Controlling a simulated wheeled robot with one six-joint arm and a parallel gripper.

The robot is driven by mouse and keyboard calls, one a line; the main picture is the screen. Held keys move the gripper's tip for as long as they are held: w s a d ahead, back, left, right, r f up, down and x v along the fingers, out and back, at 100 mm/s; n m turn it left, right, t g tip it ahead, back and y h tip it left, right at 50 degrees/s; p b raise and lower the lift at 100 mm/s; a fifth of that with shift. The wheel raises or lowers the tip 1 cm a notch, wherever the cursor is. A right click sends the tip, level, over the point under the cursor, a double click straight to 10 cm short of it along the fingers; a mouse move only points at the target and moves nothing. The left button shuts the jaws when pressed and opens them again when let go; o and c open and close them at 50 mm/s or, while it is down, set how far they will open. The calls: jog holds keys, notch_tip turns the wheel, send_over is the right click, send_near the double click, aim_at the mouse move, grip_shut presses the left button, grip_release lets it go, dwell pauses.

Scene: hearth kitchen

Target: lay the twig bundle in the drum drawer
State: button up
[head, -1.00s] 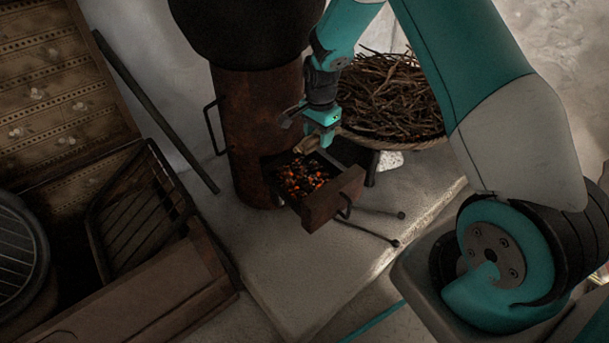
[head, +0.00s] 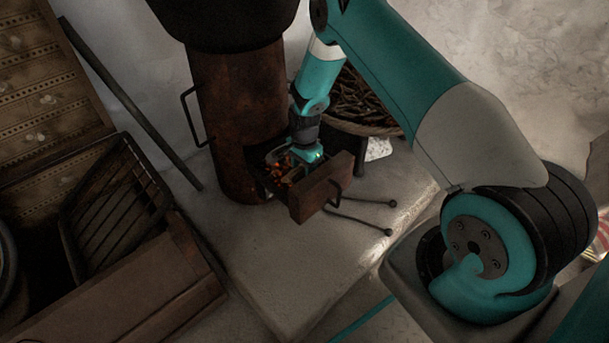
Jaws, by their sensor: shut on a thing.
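The rusty drum (head: 222,125) stands upright on a pale stone slab. Its drawer (head: 322,188) is pulled out at the base, with its wooden front and dark handle facing lower right. Glowing orange embers (head: 279,167) lie inside the drawer. My teal gripper (head: 288,168) reaches down into the drawer opening, just behind the front panel. It is shut on the twig bundle, which is mostly hidden by the gripper and the drawer. I cannot tell whether the bundle touches the embers.
A wide basket of twigs (head: 360,104) stands behind the drawer. Two thin dark rods (head: 362,217) lie on the slab (head: 270,255) beside the drawer. A barred rack (head: 115,195) in a wooden box is at left. A dark pole (head: 130,105) leans near the drum.

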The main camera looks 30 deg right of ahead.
jog(key=shift+f, duration=1.3)
jog(key=shift+b, duration=0.3)
jog(key=shift+f, duration=0.2)
jog(key=o, duration=0.7)
jog(key=shift+c, duration=0.2)
